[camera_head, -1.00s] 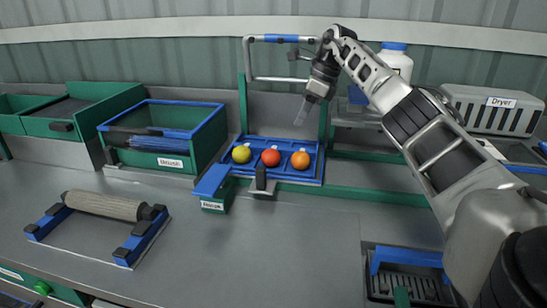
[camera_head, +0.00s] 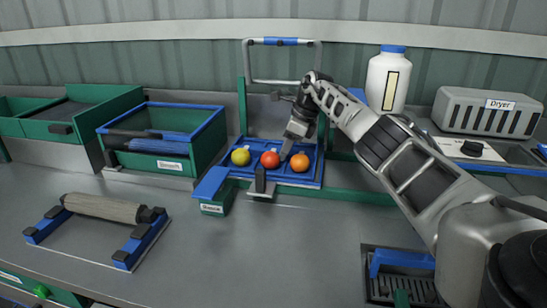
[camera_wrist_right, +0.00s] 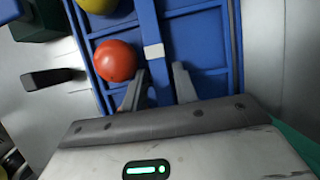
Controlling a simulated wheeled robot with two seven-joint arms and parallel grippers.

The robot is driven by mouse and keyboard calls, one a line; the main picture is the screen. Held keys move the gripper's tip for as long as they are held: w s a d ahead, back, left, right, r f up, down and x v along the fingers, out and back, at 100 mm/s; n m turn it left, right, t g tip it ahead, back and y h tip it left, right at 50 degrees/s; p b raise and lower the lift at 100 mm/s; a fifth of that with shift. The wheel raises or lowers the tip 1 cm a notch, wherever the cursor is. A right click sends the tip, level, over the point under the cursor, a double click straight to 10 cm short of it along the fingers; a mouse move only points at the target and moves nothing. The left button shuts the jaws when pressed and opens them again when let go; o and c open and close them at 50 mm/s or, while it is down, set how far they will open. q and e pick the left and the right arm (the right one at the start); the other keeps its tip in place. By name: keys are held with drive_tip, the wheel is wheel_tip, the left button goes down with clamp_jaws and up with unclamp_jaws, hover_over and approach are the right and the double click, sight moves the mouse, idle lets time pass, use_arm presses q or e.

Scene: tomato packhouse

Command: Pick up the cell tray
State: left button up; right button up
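The cell tray (camera_head: 312,183) is blue and lies flat at the back of the bench. It holds a yellow tomato (camera_head: 241,156), a red tomato (camera_head: 270,159) and an orange tomato (camera_head: 300,161) along its front. My right gripper (camera_head: 286,152) is low over the tray, between the red and orange tomatoes. In the right wrist view my right gripper (camera_wrist_right: 160,85) has its fingers apart, one on each side of a raised blue bar (camera_wrist_right: 151,22) with a white mark. I cannot tell whether they touch it. The gripper body hides most of the near part there. My left gripper is out of view.
A green-and-blue bin (camera_head: 207,135) stands left of the tray. A small green block with a blue top (camera_head: 212,185) is at its front left. A white bottle (camera_head: 388,80) and a dryer (camera_head: 487,110) stand right.

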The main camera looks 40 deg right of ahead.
drive_tip(key=shift+f, duration=0.25)
idle(0.6)
clamp_jaws()
